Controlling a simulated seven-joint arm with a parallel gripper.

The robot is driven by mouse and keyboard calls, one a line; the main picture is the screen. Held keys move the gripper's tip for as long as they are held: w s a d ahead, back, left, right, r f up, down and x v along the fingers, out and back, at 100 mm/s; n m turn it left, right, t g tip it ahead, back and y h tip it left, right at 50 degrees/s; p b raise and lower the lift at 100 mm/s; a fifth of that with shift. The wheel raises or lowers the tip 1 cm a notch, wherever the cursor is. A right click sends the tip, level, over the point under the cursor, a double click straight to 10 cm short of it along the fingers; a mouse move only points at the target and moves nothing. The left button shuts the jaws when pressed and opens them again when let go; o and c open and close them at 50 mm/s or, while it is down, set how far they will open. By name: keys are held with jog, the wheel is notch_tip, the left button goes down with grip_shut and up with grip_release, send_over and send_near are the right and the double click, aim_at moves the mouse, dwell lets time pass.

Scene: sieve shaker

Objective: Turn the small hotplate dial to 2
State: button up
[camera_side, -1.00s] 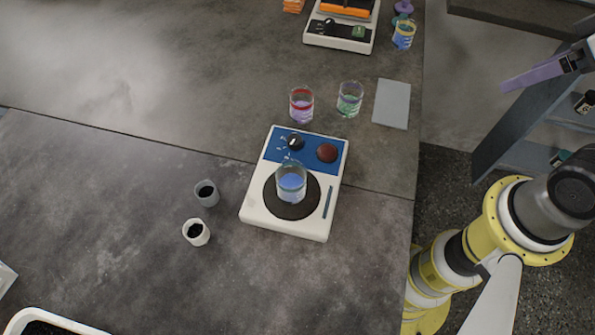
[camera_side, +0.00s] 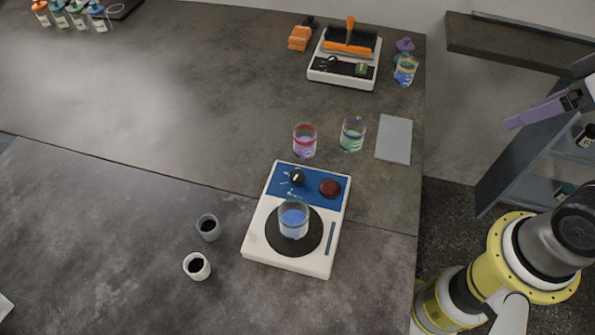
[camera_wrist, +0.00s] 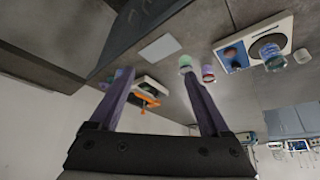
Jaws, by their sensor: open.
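The small hotplate (camera_side: 262,240) is a white unit with a blue panel, standing on the bench in the middle of the side view. Its black dial (camera_side: 297,176) with a light pointer mark sits on the panel, left of a round dark red knob (camera_side: 329,188). The number at the pointer is too small to read. A beaker of blue liquid (camera_side: 294,222) stands on the round black plate. My gripper (camera_wrist: 160,82) is open and empty, its purple fingers apart in the wrist view. In the side view it is at the right edge, far from the hotplate.
Two beakers (camera_side: 304,141) (camera_side: 352,136) and a grey pad (camera_side: 394,139) lie behind the hotplate. Two small cups (camera_side: 208,228) (camera_side: 197,266) stand to its left. A white machine with an orange bar (camera_side: 343,72) stands at the back. The bench's left middle is clear.

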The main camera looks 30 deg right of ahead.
jog(key=shift+n, duration=0.7)
jog(key=shift+c, duration=0.5)
jog(key=w+a+r+n, duration=0.2)
jog(key=w+r+n, duration=0.5)
jog(key=w+n, duration=0.1)
jog(key=n+g, duration=0.6)
jog(key=n, duration=0.7)
send_over(298, 174)
notch_tip(298, 174, down, 15)
notch_tip(298, 174, down, 13)
jog(key=shift+f, duration=0.1)
